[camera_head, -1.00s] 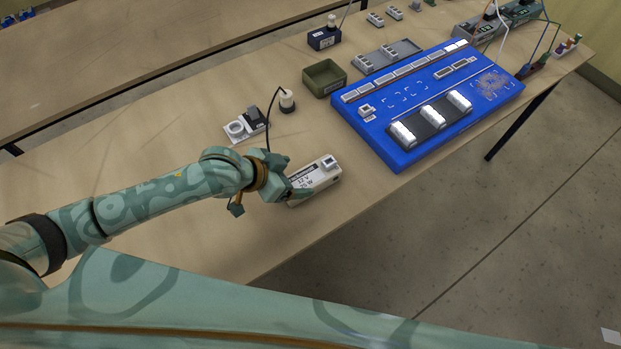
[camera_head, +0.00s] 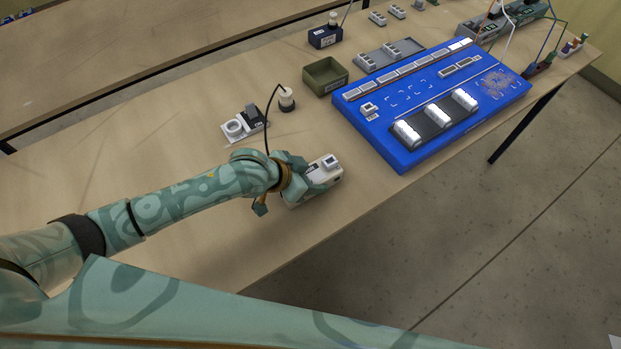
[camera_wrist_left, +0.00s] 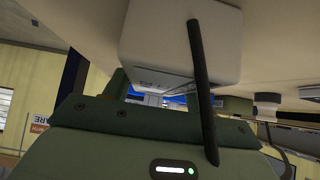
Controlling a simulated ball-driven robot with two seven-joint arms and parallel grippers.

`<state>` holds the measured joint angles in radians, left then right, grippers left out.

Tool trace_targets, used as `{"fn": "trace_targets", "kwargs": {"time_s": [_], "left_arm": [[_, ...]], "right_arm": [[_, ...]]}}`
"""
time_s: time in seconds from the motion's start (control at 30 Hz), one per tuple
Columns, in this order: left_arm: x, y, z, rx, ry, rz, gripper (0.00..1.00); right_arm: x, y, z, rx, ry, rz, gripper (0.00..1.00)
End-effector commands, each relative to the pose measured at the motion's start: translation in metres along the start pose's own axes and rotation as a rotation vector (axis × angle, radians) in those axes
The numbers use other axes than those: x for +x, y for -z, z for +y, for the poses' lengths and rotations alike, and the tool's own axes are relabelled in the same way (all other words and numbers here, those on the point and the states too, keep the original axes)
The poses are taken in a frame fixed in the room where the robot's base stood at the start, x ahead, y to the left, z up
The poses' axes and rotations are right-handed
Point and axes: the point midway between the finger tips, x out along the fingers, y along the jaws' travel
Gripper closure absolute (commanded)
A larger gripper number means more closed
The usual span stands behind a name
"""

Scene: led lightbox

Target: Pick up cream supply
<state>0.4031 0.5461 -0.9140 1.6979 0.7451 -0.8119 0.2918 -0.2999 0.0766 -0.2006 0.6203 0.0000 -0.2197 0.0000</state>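The cream supply (camera_head: 327,171) is a small cream box with a grey connector on its far end. It lies on the table near the front edge. My left gripper (camera_head: 308,182) is over its near part, with fingers along the sides, and hides most of its label. In the left wrist view the cream supply (camera_wrist_left: 180,40) fills the space just beyond the gripper's green body. A gap between fingers and box cannot be made out. My right gripper is not in view.
A blue lightbox board (camera_head: 402,158) stands to the right. Behind the supply are a white-and-black module (camera_head: 240,125), a round plug with a black cable (camera_head: 286,99) and a green tray (camera_head: 325,77). The table's front edge (camera_head: 340,200) is close by. Bare table lies to the left.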

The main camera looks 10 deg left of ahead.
Motion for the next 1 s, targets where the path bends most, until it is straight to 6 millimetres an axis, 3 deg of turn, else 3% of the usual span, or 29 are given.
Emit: {"fn": "trace_targets", "kwargs": {"time_s": [0.03,0.07,0.37,0.6,0.87,1.0], "left_arm": [[0.0,0.0,0.0,0.0,0.0,0.0,0.77],[0.0,0.0,0.0,0.0,0.0,0.0,0.83],[-0.003,0.003,0.0,0.0,0.0,0.003,0.83],[-0.026,0.028,-0.001,0.002,0.001,0.006,0.83],[-0.075,0.066,0.051,0.001,-0.004,0.008,0.83],[-0.089,0.071,0.089,-0.001,-0.006,0.006,0.83]], "right_arm": [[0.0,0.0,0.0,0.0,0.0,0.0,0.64],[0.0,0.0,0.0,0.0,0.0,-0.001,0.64],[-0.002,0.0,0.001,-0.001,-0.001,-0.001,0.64],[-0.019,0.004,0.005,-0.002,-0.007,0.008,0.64],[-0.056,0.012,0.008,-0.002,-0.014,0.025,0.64],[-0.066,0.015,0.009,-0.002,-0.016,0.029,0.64]]}}
